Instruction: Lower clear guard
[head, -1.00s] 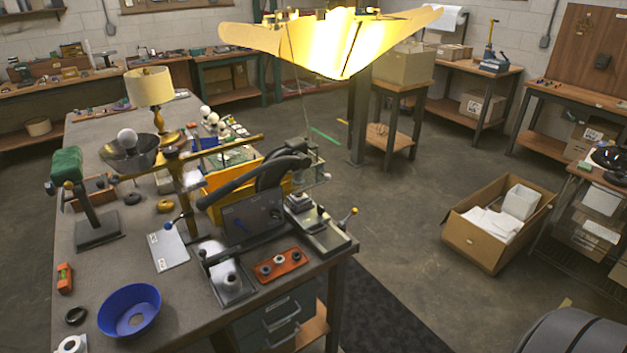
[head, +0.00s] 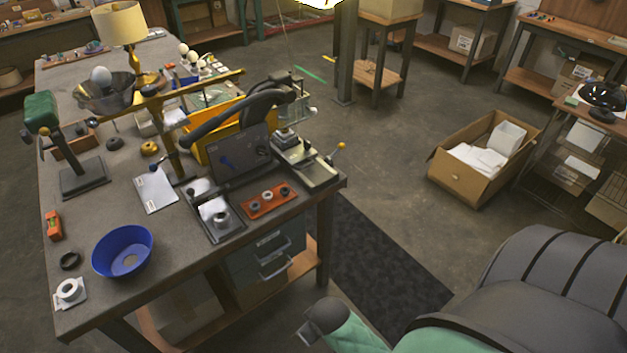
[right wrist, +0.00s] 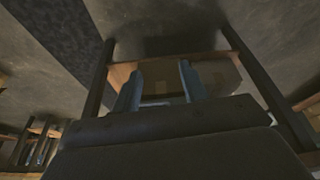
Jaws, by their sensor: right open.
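A dark machine (head: 238,152) with a thick curved black arm stands near the right front corner of the workbench. A see-through, thin-framed piece (head: 299,98) shows behind that arm; it looks like the clear guard, but its edges and tilt are hard to tell. My right gripper (right wrist: 159,70) is open and empty in the right wrist view, its two bluish fingers apart, with the floor and bench underside beyond. It is away from the machine. In the head view, parts of my right arm show low at the right. My left gripper is out of view.
The workbench (head: 150,262) holds a blue bowl (head: 122,252), an orange block with several rings (head: 267,201), a green-topped stand (head: 42,112) and a brass lamp (head: 120,25). A cardboard box (head: 465,180) stands on the floor.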

